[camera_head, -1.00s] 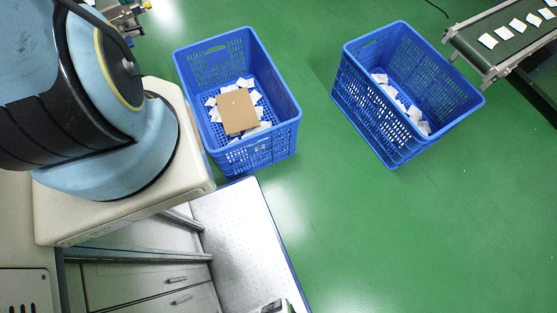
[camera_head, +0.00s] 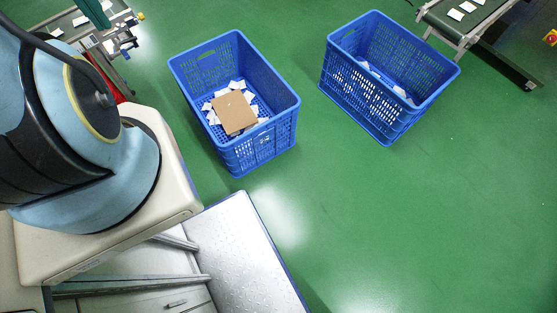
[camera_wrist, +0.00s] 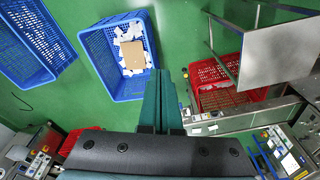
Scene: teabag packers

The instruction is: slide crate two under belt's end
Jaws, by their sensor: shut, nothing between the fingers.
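Two blue crates stand on the green floor, and I cannot tell which one is crate two. One blue crate (camera_head: 263,148) holds white teabags and a brown cardboard piece (camera_head: 234,112); it also shows in the wrist view (camera_wrist: 93,47). The other blue crate (camera_head: 362,107) holds a few white packets and stands apart from it, near the end of a green belt (camera_head: 462,18) at the upper right. In the wrist view that second crate (camera_wrist: 35,40) is cut off at the left. My gripper (camera_wrist: 160,76) is shut and empty, its fingertips appearing beside the cardboard crate's lower right corner.
Red crates (camera_wrist: 232,98) show in the wrist view near a pale panel (camera_wrist: 278,55) and machinery. Another belt with packets (camera_head: 62,30) is at the upper left of the head view. A metal plate platform (camera_head: 245,255) lies at the bottom. The green floor at right is open.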

